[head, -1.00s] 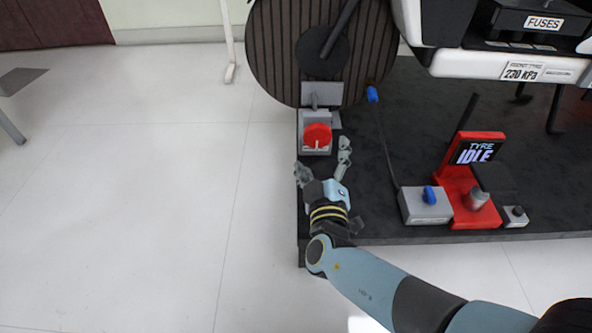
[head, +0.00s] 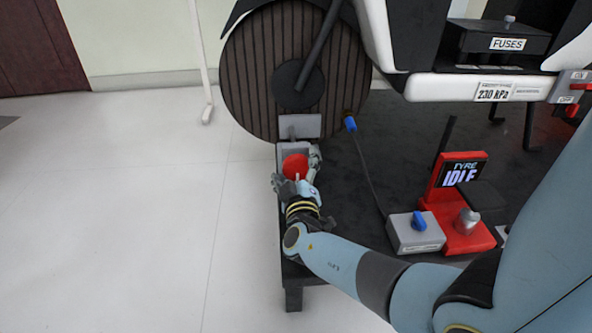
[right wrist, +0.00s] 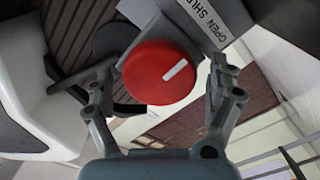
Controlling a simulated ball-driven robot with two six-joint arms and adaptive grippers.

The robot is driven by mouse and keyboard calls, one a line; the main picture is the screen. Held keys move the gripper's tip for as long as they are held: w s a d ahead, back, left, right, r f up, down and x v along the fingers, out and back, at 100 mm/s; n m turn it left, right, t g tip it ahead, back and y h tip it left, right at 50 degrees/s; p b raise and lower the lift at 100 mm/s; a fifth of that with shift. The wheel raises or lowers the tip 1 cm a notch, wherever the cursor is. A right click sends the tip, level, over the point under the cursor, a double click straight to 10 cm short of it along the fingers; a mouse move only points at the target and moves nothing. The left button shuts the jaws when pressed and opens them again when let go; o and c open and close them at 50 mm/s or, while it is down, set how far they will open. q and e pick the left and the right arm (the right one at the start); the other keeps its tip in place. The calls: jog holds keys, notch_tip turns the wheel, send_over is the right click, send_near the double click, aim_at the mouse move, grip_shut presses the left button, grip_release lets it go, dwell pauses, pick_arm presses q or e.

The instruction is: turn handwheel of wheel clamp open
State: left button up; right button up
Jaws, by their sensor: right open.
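The wheel clamp (head: 293,152) is a grey block at the foot of the large dark wheel (head: 262,85). Its red round handwheel (head: 294,167) faces me. In the right wrist view the handwheel (right wrist: 158,72) shows a white mark pointing to its upper right, and a label reading "OPEN" and part of "SHUT" sits beside it. My right gripper (head: 296,181) is open, with one finger on each side of the handwheel. In the right wrist view its fingers (right wrist: 162,84) stand apart around the red disc; I cannot tell whether they touch it. My left gripper is not in view.
A red tyre unit (head: 466,215) with an "IDLE" display and a grey box with a blue knob (head: 419,221) stand on the dark platform to the right. A hose with a blue end (head: 350,124) hangs near the wheel. The floor at left is clear.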

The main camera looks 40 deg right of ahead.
jog(key=c, duration=1.2)
